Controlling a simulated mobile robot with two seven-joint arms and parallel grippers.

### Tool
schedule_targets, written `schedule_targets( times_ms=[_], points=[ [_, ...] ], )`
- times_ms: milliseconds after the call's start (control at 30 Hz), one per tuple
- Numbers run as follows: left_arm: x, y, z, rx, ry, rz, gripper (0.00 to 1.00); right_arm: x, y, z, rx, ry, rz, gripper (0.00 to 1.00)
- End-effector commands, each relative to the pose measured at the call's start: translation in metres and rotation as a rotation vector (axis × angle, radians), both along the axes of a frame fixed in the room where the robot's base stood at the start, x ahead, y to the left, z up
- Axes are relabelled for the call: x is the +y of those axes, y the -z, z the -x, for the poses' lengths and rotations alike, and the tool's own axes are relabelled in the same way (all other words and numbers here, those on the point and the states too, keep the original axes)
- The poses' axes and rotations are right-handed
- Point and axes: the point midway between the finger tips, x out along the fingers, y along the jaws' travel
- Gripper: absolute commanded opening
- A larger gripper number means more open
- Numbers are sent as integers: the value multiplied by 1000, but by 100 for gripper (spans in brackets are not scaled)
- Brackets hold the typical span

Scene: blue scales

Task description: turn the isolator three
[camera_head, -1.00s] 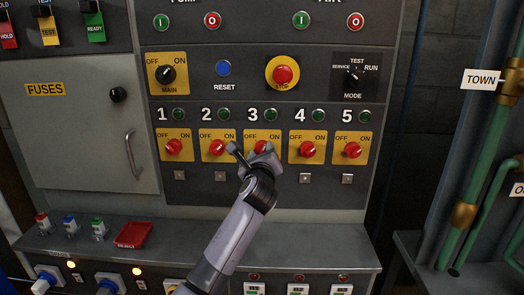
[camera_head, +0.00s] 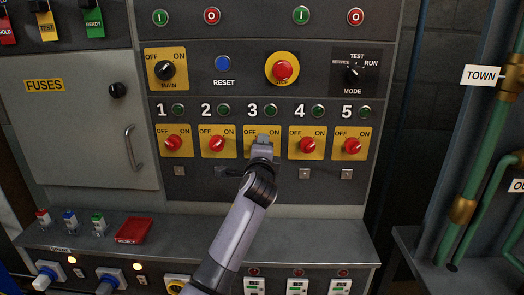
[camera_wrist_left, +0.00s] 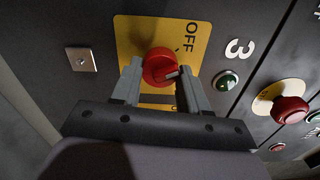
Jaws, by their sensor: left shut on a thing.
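Isolator three is a red rotary knob (camera_wrist_left: 160,66) on a yellow OFF/ON plate (camera_wrist_left: 128,40), below the number 3 and a green lamp. In the head view, my left gripper (camera_head: 262,147) covers its knob, and only the top and sides of its plate (camera_head: 250,131) show. In the left wrist view, my left gripper (camera_wrist_left: 160,85) has one finger on either side of the knob and is shut on it. The knob's pale mark points to the lower right, away from the OFF lettering. My right gripper is not in view.
Similar red isolators two (camera_head: 217,144) and four (camera_head: 307,145) stand close on either side. A red stop button (camera_head: 283,70) sits above. A grey ledge (camera_head: 320,242) with a red tray (camera_head: 133,231) runs below the panel.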

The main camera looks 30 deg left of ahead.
Motion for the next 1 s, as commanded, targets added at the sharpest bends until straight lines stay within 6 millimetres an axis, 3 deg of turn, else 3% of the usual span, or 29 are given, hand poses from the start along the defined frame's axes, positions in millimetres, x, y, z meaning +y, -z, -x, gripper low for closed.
schedule_targets(
  times_ms=[400,1000],
  points=[
    [-1,1,0,-135,1,224,13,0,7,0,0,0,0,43],
    [0,1,0,-169,0,282,13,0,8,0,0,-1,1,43]
  ],
)
